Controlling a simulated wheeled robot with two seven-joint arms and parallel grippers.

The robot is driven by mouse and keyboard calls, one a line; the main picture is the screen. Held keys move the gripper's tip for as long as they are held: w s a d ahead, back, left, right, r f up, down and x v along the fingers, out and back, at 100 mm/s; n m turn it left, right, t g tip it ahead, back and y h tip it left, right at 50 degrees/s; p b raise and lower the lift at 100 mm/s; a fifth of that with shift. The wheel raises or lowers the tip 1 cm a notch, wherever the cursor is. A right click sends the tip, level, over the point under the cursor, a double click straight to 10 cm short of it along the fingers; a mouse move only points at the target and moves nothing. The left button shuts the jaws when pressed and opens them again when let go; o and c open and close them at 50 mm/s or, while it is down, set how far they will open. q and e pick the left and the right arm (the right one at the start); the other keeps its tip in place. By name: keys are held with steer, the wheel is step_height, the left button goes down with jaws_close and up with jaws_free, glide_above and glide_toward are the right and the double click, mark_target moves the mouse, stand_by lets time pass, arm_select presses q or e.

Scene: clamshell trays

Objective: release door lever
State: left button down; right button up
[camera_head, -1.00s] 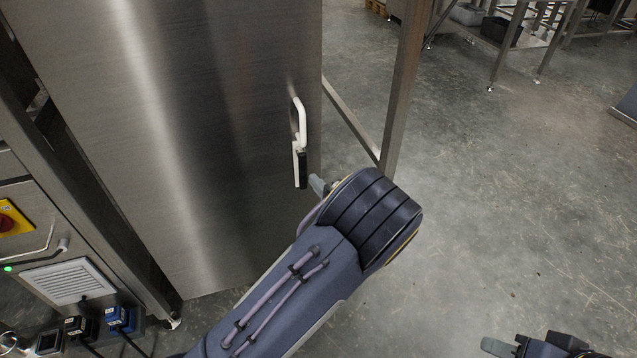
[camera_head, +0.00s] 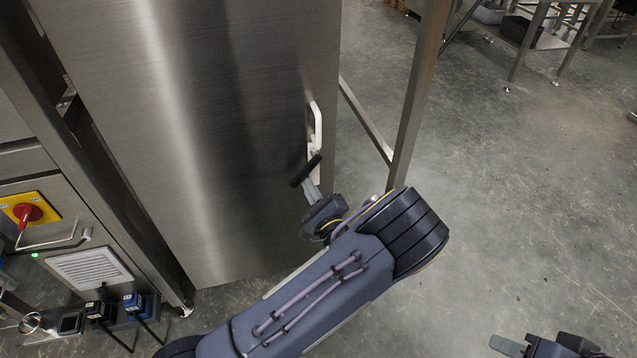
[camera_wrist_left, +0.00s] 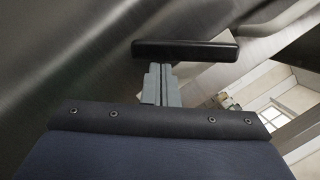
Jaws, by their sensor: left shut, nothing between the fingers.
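The door lever (camera_head: 306,170) is a short black bar, tilted diagonally across the lower end of the white door handle (camera_head: 317,125) on a steel door. My left gripper (camera_head: 311,188) is shut and empty, with its grey fingertips at the lever from below; contact looks likely but I cannot be sure. In the left wrist view the lever (camera_wrist_left: 185,50) lies crosswise just beyond the closed fingers (camera_wrist_left: 160,85). My right gripper (camera_head: 507,346) shows only partly at the bottom right, far from the door.
The steel door (camera_head: 220,150) is flat against its cabinet as far as I can tell. A steel frame post (camera_head: 416,100) stands right of it. A control panel with a red and yellow switch (camera_head: 28,212) is at the left. Open concrete floor (camera_head: 530,210) lies to the right.

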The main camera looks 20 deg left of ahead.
mark_target(297, 185)
arm_select(q)
steer(key=a+m+p, duration=0.1)
steer(key=m, duration=0.1)
steer(key=s+r+m+t+p, duration=0.1)
steer(key=m+p, duration=0.1)
steer(key=a+r+m+t+h+p, duration=0.1)
steer(key=m+p, duration=0.1)
steer(key=shift+s+a+r, duration=0.2)
steer(key=shift+s+a, duration=0.15)
steer(key=shift+s, duration=0.05)
steer(key=shift+s+a+r+m+t+h+p, duration=0.2)
steer(key=shift+a+r+m+p, duration=0.1)
steer(key=shift+m+p, duration=0.55)
steer(key=shift+s+a+r+m+t+h+p, duration=0.2)
steer(key=shift+m+p, duration=0.3)
steer(key=shift+m, duration=0.55)
steer(key=shift+w, duration=0.1)
